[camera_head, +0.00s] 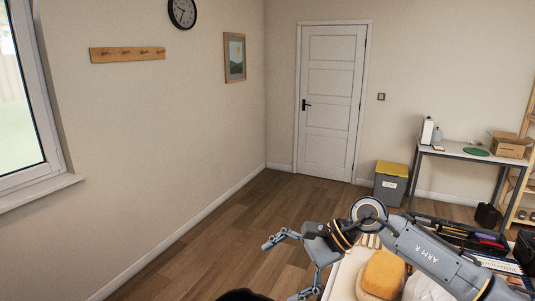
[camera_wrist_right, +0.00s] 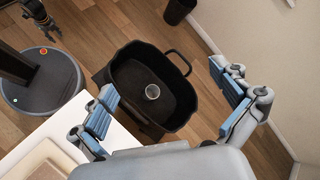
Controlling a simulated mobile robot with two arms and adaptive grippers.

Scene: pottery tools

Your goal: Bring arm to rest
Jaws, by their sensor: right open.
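My right arm reaches in from the right in the head view, over the edge of the work table. Its gripper (camera_head: 284,270) is open, with the fingers spread wide and nothing between them. In the right wrist view the open gripper (camera_wrist_right: 168,88) is above a black tub (camera_wrist_right: 125,85) on the floor. A small clear cup (camera_wrist_right: 152,91) sits inside the tub, apart from the fingers. A dark gripper (camera_wrist_right: 45,22), apparently my left one, shows small at the top left of the wrist view. Its jaw state is unclear.
A grey bin with a yellow lid (camera_head: 391,183) stands by the door. The wooden floor (camera_head: 215,235) at left is clear.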

